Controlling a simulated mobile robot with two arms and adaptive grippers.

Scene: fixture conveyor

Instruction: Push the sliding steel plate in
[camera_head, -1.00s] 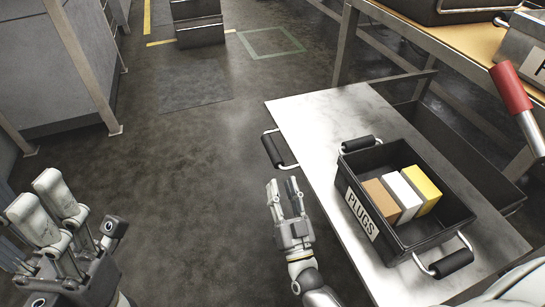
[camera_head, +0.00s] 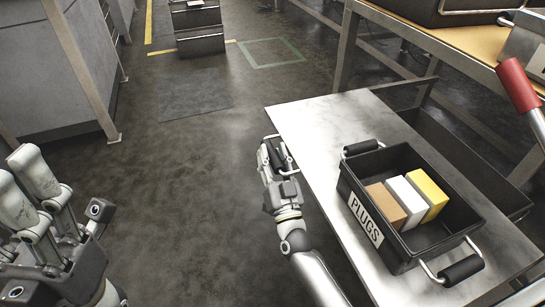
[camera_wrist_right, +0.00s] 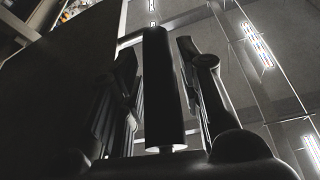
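The sliding steel plate (camera_head: 325,122) sticks out from under the workbench on the right, with a black bar handle on its left edge. My right gripper (camera_head: 273,158) is at that handle and hides most of it in the head view. In the right wrist view the black handle (camera_wrist_right: 162,90) stands between the two fingers (camera_wrist_right: 160,95), with narrow gaps beside it; the gripper looks open around it. My left gripper (camera_head: 32,195) is at the left edge of the head view, fingers apart and empty, far from the plate.
A black bin labelled PLUGS (camera_head: 440,240) rests on the plate with brown, white and yellow blocks inside. A workbench (camera_head: 450,40) with a red-handled lever (camera_head: 517,86) stands at the right. The floor left of the plate is clear.

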